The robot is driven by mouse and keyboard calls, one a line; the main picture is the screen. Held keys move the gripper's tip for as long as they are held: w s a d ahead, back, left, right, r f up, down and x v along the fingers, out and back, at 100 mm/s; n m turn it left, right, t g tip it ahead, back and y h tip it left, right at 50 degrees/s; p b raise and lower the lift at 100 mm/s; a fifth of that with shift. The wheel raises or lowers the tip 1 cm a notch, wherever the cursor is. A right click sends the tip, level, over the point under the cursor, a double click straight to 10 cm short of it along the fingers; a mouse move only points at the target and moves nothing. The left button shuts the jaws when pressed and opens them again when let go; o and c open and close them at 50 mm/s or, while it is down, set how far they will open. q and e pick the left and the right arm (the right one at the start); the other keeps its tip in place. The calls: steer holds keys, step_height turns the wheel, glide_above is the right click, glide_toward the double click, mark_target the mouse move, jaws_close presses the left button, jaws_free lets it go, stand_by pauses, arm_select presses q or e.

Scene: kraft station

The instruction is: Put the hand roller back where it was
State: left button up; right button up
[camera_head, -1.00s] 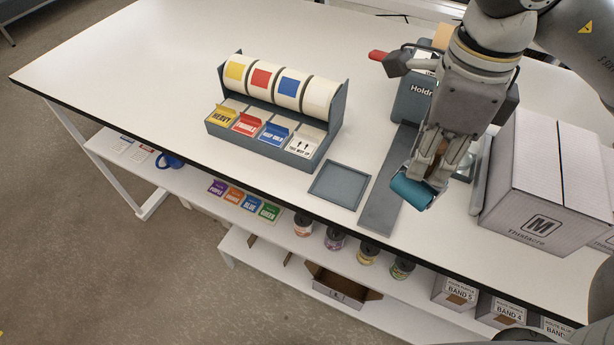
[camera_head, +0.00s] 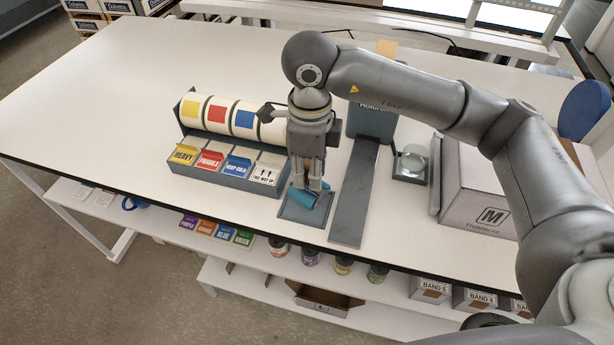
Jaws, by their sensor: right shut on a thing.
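The hand roller has a blue-teal cylinder (camera_head: 303,197) at its lower end; its handle is mostly hidden between my fingers. My right gripper (camera_head: 308,184) points down and is shut on the hand roller. The cylinder is over the small grey square tray (camera_head: 295,214) on the white table, right of the label dispenser. I cannot tell whether the cylinder touches the tray floor. My left gripper is not in view.
The label dispenser (camera_head: 224,178) with several rolls stands close on the left. A long grey plate (camera_head: 352,205) lies close on the right. Beyond it are a glass piece on a grey stand (camera_head: 411,165) and a large box (camera_head: 478,200). The table's left part is clear.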

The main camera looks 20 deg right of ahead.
mark_target(307, 183)
steer(key=f, duration=0.1)
steer(key=f+p, duration=0.2)
steer(key=shift+w+a+f, duration=0.1)
steer(key=shift+w+a, duration=0.1)
steer(key=shift+w, duration=0.05)
steer(key=shift+f, duration=0.25)
steer(key=shift+f, duration=0.1)
steer(key=shift+f+b, duration=0.1)
steer(key=shift+b, duration=0.2)
steer(key=o, duration=0.9)
steer(key=shift+c, duration=0.2)
